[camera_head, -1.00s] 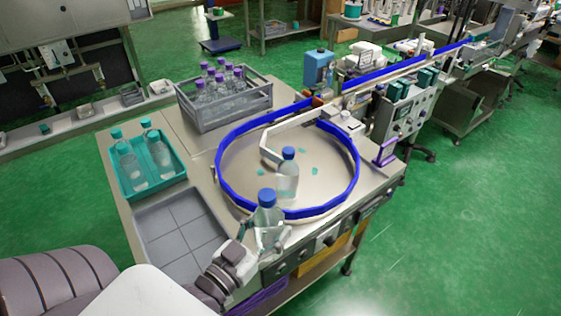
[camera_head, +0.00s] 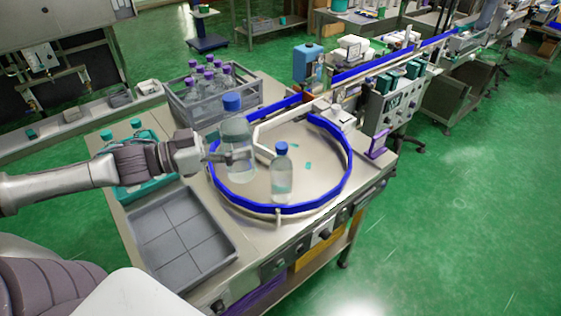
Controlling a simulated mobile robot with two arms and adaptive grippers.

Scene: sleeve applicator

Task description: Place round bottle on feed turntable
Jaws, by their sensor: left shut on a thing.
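A clear round bottle with a blue cap (camera_head: 235,130) is upright in my left gripper (camera_head: 222,157), which is shut on its body. The bottle shows over the left part of the feed turntable (camera_head: 312,188), a round metal disc with a blue guard rail. I cannot tell whether its base touches the disc. A second blue-capped round bottle (camera_head: 282,178) stands upright on the turntable, to the right of the held one and apart from it. My right gripper is not in view.
A grey crate of purple-capped bottles (camera_head: 262,90) stands behind the turntable. A teal tray (camera_head: 170,180) with teal-capped bottles is partly hidden by my left arm. An empty grey divided tray (camera_head: 185,240) lies at the front left. A white guide bar (camera_head: 255,135) crosses the turntable.

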